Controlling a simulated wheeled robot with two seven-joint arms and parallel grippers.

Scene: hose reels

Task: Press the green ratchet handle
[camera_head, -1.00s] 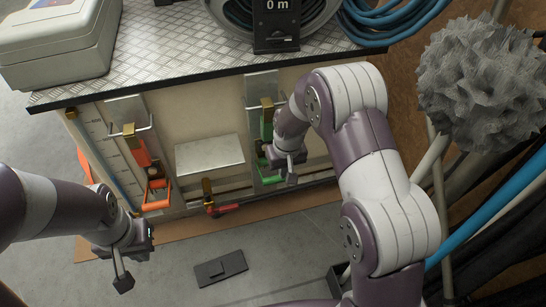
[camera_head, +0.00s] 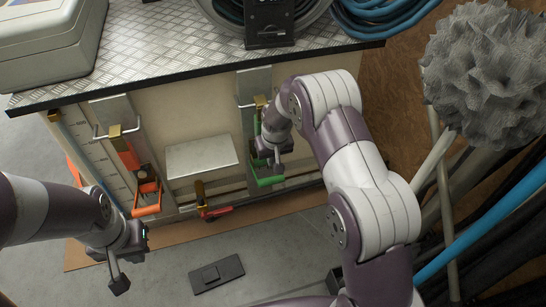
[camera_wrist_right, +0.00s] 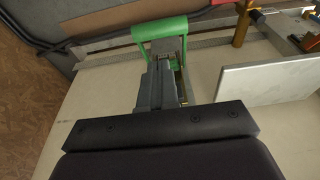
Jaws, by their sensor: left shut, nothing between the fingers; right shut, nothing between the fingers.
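The green ratchet handle (camera_head: 269,181) is on the right-hand upright strap on the front of the bench, its loop low on the panel. It also shows at the top of the right wrist view (camera_wrist_right: 160,29). My right gripper (camera_head: 277,166) is shut and empty, right at the handle and covering part of it. In the right wrist view its fingers (camera_wrist_right: 163,78) point at the loop and overlap the mechanism below it; I cannot tell whether they touch. My left gripper (camera_head: 119,284) is shut and empty, low at the left, away from the handle.
An orange ratchet handle (camera_head: 147,209) is on the left strap. A pale plate (camera_head: 202,157) and a red-handled valve (camera_head: 216,212) lie between the straps. A spiky grey ball (camera_head: 487,75) and hoses fill the right side. A dark flat pad (camera_head: 216,273) lies on the floor.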

